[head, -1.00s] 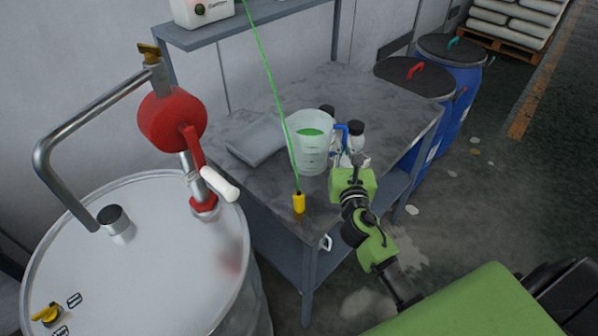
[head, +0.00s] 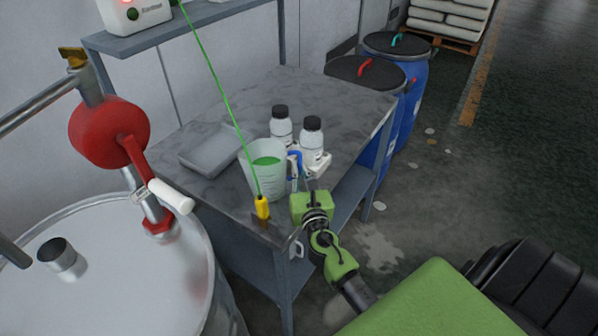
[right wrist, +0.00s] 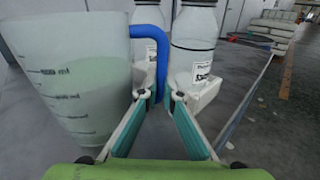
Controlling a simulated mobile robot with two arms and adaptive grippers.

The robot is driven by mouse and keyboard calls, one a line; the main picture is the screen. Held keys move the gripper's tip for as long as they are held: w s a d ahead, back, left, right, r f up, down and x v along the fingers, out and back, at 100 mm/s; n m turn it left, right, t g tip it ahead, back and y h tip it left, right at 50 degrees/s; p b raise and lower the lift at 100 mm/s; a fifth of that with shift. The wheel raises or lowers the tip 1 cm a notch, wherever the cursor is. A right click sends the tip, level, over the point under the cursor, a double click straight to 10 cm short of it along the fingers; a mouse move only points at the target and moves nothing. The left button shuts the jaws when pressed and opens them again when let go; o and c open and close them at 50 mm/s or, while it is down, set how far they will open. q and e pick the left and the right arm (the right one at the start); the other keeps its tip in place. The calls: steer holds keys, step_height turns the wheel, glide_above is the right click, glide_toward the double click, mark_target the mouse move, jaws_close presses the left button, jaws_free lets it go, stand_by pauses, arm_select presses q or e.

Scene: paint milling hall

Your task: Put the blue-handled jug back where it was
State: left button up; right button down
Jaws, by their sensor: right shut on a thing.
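The blue-handled jug (head: 264,180) is translucent, upright and holds green liquid. It is at the front part of the grey bench, in front of two white bottles; I cannot tell for sure whether its base touches the top. Its blue handle (head: 295,162) faces right. My right gripper (head: 299,182) is shut on the handle; in the right wrist view the handle (right wrist: 162,60) runs down between the fingertips (right wrist: 162,98). The jug's wall (right wrist: 75,90) fills the left of that view. My left gripper is not in view.
Black-capped bottles (head: 281,127) (head: 313,140) stand close behind the handle. A grey tray (head: 200,158) lies left of the jug. A green line with a yellow end piece (head: 262,207) hangs before the jug. A drum with a red pump (head: 110,132) stands left. The bench's back (head: 300,88) is clear.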

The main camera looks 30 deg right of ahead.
steer(key=c, duration=2.6)
jaws_free()
steer(key=shift+f, duration=0.1)
steer(key=shift+c, duration=0.2)
steer(key=o, duration=0.4)
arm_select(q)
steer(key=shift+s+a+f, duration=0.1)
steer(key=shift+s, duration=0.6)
arm_select(e)
steer(key=shift+s+a, duration=0.1)
steer(key=shift+s, duration=0.05)
steer(key=b+v, duration=0.2)
steer(key=v, duration=0.8)
steer(key=shift+s, duration=0.2)
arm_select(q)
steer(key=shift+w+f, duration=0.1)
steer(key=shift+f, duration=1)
arm_select(e)
steer(key=shift+s+a, duration=0.35)
steer(key=shift+s, duration=0.25)
